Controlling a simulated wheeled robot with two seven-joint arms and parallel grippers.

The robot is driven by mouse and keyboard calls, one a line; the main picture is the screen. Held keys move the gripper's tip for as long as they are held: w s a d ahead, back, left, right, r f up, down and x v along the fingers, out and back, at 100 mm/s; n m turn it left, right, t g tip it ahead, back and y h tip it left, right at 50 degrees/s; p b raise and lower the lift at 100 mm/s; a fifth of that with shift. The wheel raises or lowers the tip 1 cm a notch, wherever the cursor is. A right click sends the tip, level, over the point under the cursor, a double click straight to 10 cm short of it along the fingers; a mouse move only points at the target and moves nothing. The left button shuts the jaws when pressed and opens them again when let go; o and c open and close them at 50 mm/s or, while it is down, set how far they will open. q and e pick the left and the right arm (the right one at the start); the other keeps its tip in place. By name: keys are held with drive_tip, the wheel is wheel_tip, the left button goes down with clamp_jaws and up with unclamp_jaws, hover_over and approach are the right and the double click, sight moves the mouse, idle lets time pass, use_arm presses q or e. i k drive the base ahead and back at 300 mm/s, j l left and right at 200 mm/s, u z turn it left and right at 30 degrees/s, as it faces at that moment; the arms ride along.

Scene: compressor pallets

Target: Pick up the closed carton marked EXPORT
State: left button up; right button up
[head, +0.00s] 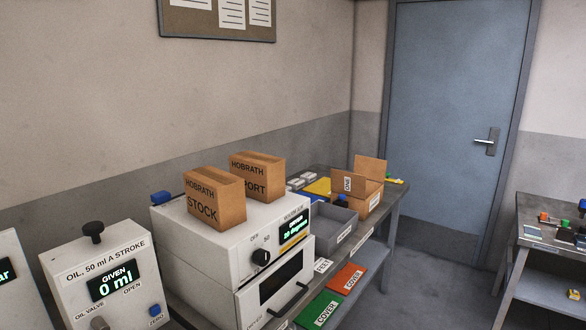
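The closed carton marked EXPORT (256,177) stands on top of the white oven-like machine (237,229). It is brown, with HOBRATH on its upper part; only "PORT" of its lower word shows. A second closed brown carton, marked HOBRATH STOCK (214,199), stands in front of it to the left and covers part of its face. I cannot tell whether the two touch. Neither of my grippers is in view.
An open carton marked ONE (366,190) and a grey tray (331,222) are on the bench to the right. An oil dispenser reading 0 ml (105,277) stands at the left. Green (318,311) and red (347,278) COVER pieces lie lower. Floor before the blue door (452,120) is clear.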

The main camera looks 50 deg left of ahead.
sight(264, 175)
drive_tip(key=i+u, duration=0.2)
drive_tip(key=i, duration=0.4)
drive_tip(key=i+l+u, duration=0.15)
drive_tip(key=i, duration=0.45)
drive_tip(key=i+l+u, duration=0.15)
drive_tip(key=i+u, duration=0.15)
drive_tip(key=u, duration=0.15)
drive_tip(key=i+l+u, duration=0.25)
drive_tip(key=u, duration=0.2)
drive_tip(key=i+l+u, duration=0.3)
drive_tip(key=u, duration=0.15)
drive_tip(key=i+l+u, duration=0.15)
drive_tip(key=l+u, duration=0.3)
drive_tip(key=i+l+u, duration=0.1)
drive_tip(key=l+u, duration=0.95)
drive_tip(key=l, duration=0.25)
